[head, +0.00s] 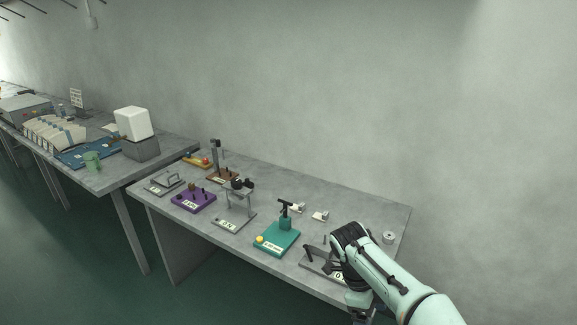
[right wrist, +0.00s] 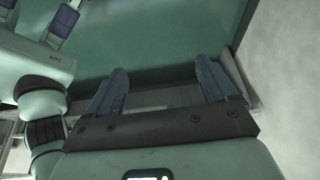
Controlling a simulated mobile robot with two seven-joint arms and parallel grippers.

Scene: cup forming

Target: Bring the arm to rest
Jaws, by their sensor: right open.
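My right arm comes in from the lower right of the head view and bends over the near right corner of the workbench. Its gripper is mostly cut off at the bottom edge there. In the right wrist view my right gripper (right wrist: 163,86) is open, its two blue-grey fingers wide apart with nothing between them. Beyond the fingers I see green floor and a grey edge. No left gripper can be made out in the head view. Pale green arm links of mine show at the left of the right wrist view.
The grey workbench (head: 365,205) carries several small fixtures, among them a teal press (head: 278,237), a purple block (head: 193,200) and a grey stand (head: 234,219). A dark grey fixture (head: 318,262) lies close beside my right arm. A second table (head: 95,183) stands left. A wall is behind.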

